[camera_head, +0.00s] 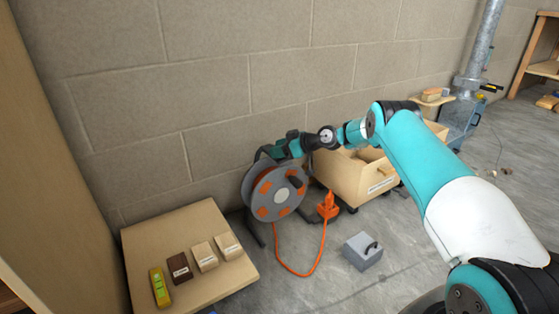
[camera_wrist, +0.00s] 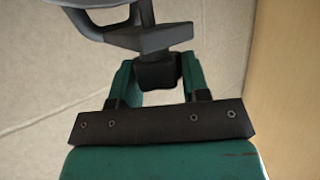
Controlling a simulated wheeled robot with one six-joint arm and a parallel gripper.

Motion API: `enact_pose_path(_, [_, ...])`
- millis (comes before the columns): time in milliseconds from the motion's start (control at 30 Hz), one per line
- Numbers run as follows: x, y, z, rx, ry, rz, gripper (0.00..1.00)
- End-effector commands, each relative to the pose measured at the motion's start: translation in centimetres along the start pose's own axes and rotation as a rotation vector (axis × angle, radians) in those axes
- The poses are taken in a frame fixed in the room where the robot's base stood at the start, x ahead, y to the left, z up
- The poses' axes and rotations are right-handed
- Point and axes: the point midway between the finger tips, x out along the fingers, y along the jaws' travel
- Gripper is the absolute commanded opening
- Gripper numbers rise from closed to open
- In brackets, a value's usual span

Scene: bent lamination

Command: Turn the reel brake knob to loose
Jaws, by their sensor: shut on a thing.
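The cable reel (camera_head: 258,206) stands on the floor against the wall, a grey disc with orange cable showing through its openings. My gripper (camera_head: 276,151) is at the top of the reel's dark frame. In the wrist view, my gripper (camera_wrist: 158,78) has its two green fingers on either side of a small black knob (camera_wrist: 158,73) and is shut on it. The knob sits below a grey bracket (camera_wrist: 150,40) of the reel frame. The knob is hidden in the head view, and no marking for its setting is readable.
An orange plug (camera_head: 327,206) and cable lie right of the reel. A wooden crate (camera_head: 345,180) is behind them. A grey box (camera_head: 362,251) sits on the floor. A low table (camera_head: 150,235) at left holds several small blocks and a yellow level (camera_head: 160,287).

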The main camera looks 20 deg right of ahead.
Motion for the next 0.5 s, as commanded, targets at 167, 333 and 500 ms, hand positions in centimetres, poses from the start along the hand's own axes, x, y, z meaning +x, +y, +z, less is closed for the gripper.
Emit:
enact_pose_path(167, [0.13,0.13,0.6,-0.023,-0.004,-0.05,0.19])
enact_pose_path(333, [0.1,0.05,0.41,-0.032,-0.004,-0.079,0.19])
enact_pose_path(500, [0.06,0.0,0.25,-0.034,-0.005,-0.089,0.19])
